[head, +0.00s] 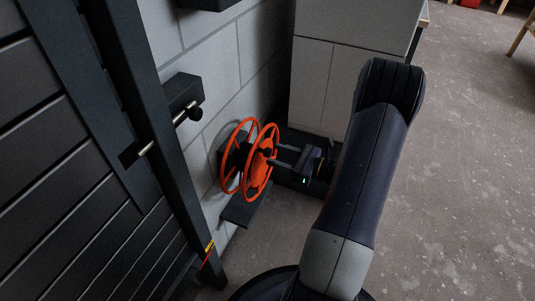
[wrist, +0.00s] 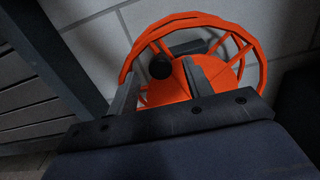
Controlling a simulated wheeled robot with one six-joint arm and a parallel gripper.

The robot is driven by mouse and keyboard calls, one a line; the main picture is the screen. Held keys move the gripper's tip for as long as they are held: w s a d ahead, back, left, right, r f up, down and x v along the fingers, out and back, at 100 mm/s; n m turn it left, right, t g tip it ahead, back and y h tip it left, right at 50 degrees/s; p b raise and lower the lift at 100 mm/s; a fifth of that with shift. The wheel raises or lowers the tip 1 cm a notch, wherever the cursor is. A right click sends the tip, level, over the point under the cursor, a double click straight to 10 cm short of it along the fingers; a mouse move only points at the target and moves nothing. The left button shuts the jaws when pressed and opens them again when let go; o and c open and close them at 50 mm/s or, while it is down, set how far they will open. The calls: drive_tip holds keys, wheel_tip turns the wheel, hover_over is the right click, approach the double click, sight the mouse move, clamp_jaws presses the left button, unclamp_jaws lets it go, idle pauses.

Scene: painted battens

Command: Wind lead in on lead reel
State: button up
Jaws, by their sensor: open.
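The orange lead reel (head: 261,160) stands on a dark bracket low by the block wall in the head view. It has two spoked orange rims. My gripper (head: 276,156) reaches it from the right, with its fingertips close to the near disc. In the wrist view the reel (wrist: 226,82) fills the upper middle. A round black knob (wrist: 160,66) shows on the disc between the two fingers of my gripper (wrist: 157,75). The fingers are apart, one on each side of the knob. I cannot tell whether either finger touches it. No wound lead is clearly visible on the reel.
A dark slatted door or gate (head: 75,130) with a bolt (head: 188,113) stands on the left. A pale cabinet (head: 345,45) stands behind my arm. The concrete floor (head: 465,170) on the right is clear.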

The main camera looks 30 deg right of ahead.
sight(270, 153)
drive_tip(key=shift+b+x, duration=0.3)
drive_tip(key=shift+x, duration=1.75)
clamp_jaws()
